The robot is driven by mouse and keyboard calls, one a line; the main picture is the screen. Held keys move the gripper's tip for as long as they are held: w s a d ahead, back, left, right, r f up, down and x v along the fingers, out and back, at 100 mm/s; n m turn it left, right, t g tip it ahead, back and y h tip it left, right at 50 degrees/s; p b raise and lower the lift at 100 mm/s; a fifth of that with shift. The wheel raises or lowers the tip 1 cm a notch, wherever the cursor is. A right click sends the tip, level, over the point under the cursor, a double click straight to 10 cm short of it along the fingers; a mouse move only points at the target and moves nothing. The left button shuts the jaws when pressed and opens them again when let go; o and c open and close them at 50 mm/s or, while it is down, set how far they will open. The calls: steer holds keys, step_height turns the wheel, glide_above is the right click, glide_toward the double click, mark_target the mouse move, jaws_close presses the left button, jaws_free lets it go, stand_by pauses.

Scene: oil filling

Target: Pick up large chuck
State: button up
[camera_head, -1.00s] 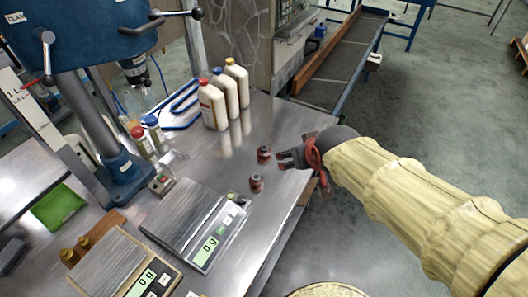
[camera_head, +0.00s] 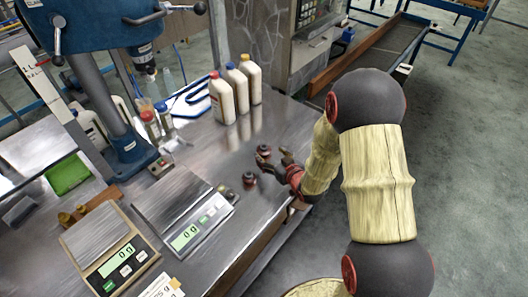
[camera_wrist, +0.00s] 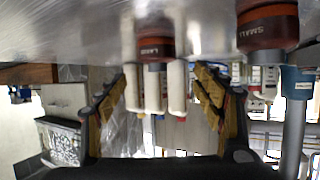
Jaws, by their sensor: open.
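The large chuck (camera_head: 263,151) is a small dark red and grey cylinder on the metal table. In the wrist view, which is upside down, its "LARGE" label shows on the large chuck (camera_wrist: 154,42). My gripper (camera_head: 275,160) is open just to its right in the head view. In the wrist view the chuck lies ahead of my gripper (camera_wrist: 165,75), between the lines of the two spread fingers; no contact is visible. The similar small chuck (camera_head: 249,180) stands nearer the front; the wrist view shows the label of the small chuck (camera_wrist: 267,28) to the right.
Three white bottles (camera_head: 222,98) with coloured caps stand behind the chucks. A scale (camera_head: 190,215) is at the front left, with another scale (camera_head: 105,250) beside it. A blue drill press (camera_head: 95,35) stands at the left. The table around the chucks is mostly clear.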

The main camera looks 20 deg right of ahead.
mark_target(266, 150)
steer(key=x, duration=0.2)
steer(key=shift+w+f+b, duration=0.1)
steer(key=shift+w+b, duration=0.15)
steer(key=shift+b, duration=0.1)
steer(key=b+x, duration=0.1)
steer(key=x, duration=0.3)
steer(key=shift+d+f+b, duration=0.15)
steer(key=shift+f+b, duration=0.1)
steer(key=shift+b, duration=0.1)
steer(key=shift+w+f, duration=0.1)
steer(key=shift+w, duration=0.35)
steer(key=c, duration=1.5)
steer(key=shift+c, duration=0.3)
